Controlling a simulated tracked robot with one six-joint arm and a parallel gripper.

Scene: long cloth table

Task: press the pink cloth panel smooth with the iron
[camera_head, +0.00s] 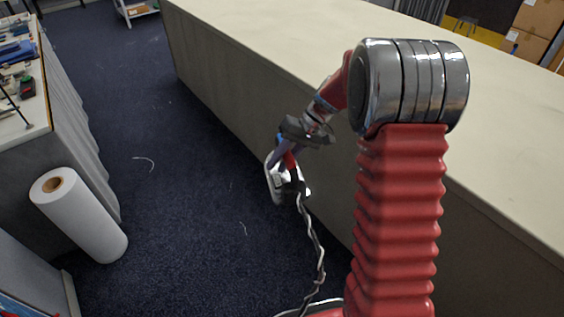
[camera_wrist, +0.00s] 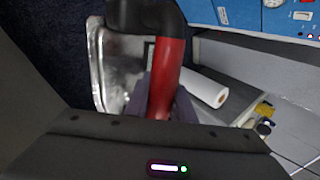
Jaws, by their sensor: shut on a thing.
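My gripper (camera_head: 285,151) is shut on the handle of the iron (camera_head: 277,186), which hangs over the dark blue floor beside the long table. In the wrist view the iron's red and black handle (camera_wrist: 168,75) runs between the fingers of my gripper (camera_wrist: 162,98), and a shiny metal part shows behind it. A cord (camera_head: 316,245) trails down from the iron towards the bottom of the head view. The pink cloth panel is not in either view.
The long cream-topped table (camera_head: 262,39) runs diagonally at the right; the part of its top in view is bare. A white roll (camera_head: 82,217) leans at the left by a side table (camera_head: 40,110) with tools. Carpet between them is mostly open.

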